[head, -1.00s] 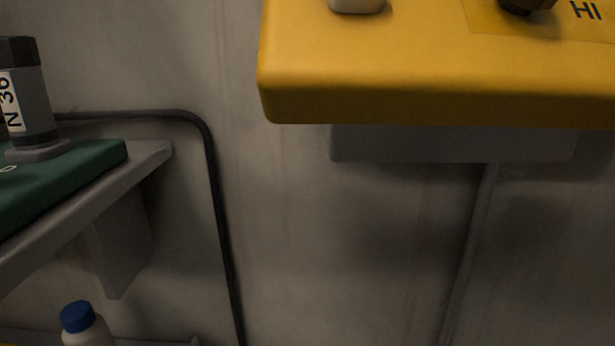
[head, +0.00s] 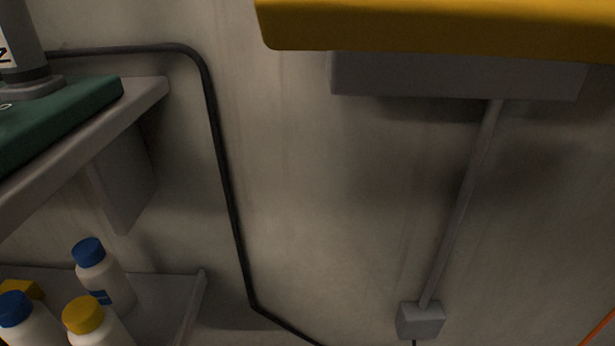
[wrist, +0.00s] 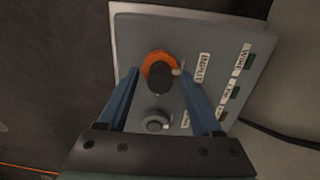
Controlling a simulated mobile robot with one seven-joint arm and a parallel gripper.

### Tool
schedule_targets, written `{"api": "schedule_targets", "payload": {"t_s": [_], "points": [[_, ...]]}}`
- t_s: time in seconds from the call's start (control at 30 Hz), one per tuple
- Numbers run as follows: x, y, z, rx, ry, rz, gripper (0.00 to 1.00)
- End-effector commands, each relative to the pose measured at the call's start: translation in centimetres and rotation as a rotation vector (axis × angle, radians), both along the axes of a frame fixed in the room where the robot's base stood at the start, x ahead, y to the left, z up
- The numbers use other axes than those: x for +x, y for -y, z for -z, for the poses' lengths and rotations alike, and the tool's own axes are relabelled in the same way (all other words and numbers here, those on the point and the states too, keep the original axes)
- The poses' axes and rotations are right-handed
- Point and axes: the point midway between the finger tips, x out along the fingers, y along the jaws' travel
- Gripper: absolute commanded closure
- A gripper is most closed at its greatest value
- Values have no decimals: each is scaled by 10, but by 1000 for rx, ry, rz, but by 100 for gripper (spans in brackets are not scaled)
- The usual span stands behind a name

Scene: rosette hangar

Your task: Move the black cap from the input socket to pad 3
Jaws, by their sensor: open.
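In the wrist view the black cap (wrist: 159,76) sits in the input socket, whose orange ring (wrist: 157,58) shows around it. The socket is on a grey panel (wrist: 222,40) beside a label reading INPUT. My gripper (wrist: 159,78) is open, with its blue fingers on either side of the cap in the picture. I cannot tell whether either finger touches it. Pad 3 is not seen in either view, and the head view does not show my gripper.
The head view shows a yellow shelf (head: 440,30), a green-topped shelf (head: 75,110), bottles on a lower shelf (head: 165,295), a dark wall cable (head: 222,160) and a grey wall box (head: 420,320).

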Motion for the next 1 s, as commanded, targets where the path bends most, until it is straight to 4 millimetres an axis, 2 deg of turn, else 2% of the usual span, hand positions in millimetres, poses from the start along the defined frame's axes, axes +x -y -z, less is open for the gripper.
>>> {"api": "schedule_targets", "payload": {"t_s": [0.27,0.6,0.63,1.0], "points": [[0,0,0,0,0,0,36],[0,0,0,0,0,0,97],[0,0,0,0,0,0,100],[0,0,0,0,0,0,100]]}}
